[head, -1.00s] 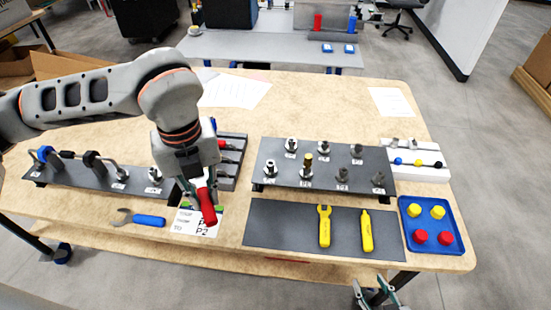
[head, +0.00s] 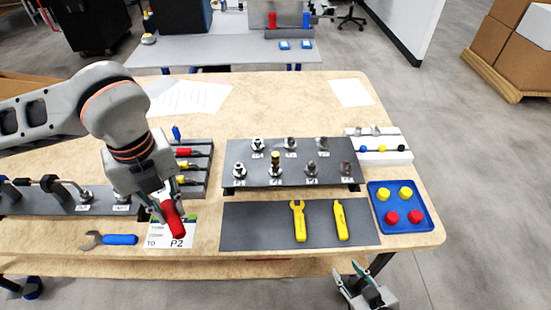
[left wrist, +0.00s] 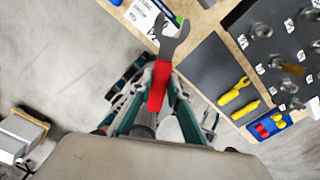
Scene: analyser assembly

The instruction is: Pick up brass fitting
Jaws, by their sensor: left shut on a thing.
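The brass fitting (head: 275,160) stands upright on the dark raised plate (head: 235,157), among several grey metal fittings. In the left wrist view a brownish fitting (left wrist: 293,69) shows small and blurred on the plate. My left gripper (head: 166,197) is shut on a red-handled wrench (head: 172,219), to the left of the plate and well apart from the brass fitting. The left wrist view shows the wrench (left wrist: 158,88) with its grey open jaw pointing away from the gripper. My right gripper (head: 350,278) is empty, its fingers apart, beyond the table's front edge.
A dark mat (head: 262,230) holds two yellow tools. A blue tray (head: 402,227) with red and yellow caps is at right, below a white rack (head: 385,157). A blue-handled wrench (head: 119,240) and a tool holder (head: 206,149) are at left.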

